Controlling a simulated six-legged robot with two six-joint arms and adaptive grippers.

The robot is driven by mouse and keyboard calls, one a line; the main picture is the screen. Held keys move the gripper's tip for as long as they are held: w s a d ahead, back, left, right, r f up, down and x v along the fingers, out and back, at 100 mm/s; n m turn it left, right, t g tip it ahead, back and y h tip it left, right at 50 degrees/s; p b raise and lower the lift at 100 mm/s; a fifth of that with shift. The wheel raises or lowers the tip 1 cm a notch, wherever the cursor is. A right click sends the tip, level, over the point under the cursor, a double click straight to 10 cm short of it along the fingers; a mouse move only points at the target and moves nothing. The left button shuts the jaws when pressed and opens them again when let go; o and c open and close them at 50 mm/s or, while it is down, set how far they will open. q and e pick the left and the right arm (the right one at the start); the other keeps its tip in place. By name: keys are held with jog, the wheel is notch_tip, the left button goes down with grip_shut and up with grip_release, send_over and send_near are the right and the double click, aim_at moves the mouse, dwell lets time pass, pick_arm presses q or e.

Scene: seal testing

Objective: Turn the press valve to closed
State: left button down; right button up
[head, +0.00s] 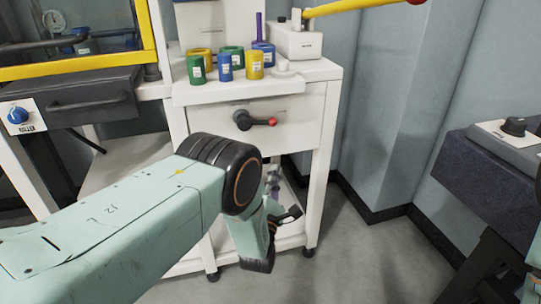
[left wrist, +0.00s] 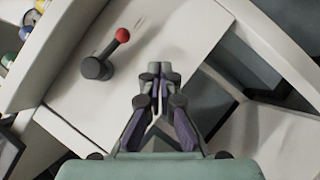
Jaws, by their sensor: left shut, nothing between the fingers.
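A lever valve with a black hub and a red ball tip (head: 243,120) is on the white front panel of the cart. Its handle points right and slightly down in the head view. In the left wrist view the lever (left wrist: 98,68) lies left of the fingers, its red ball up and to the right of the hub. My left gripper (head: 273,168) is partly hidden behind my arm, below the lever. In the left wrist view my left gripper (left wrist: 154,70) has its fingertips together, empty and apart from the lever. My right gripper is not in view.
Several coloured cans (head: 225,68) and a white device (head: 296,42) with a yellow handle stand on the cart top (head: 240,90). A blue knob (head: 17,114) is on the yellow-framed machine at left. A dark bench (head: 480,165) stands at right. Floor between is clear.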

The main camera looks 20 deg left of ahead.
pick_arm(q)
jog(key=shift+s+d+f, duration=0.45)
jog(key=shift+s+f, duration=0.1)
jog(key=shift+s, duration=0.15)
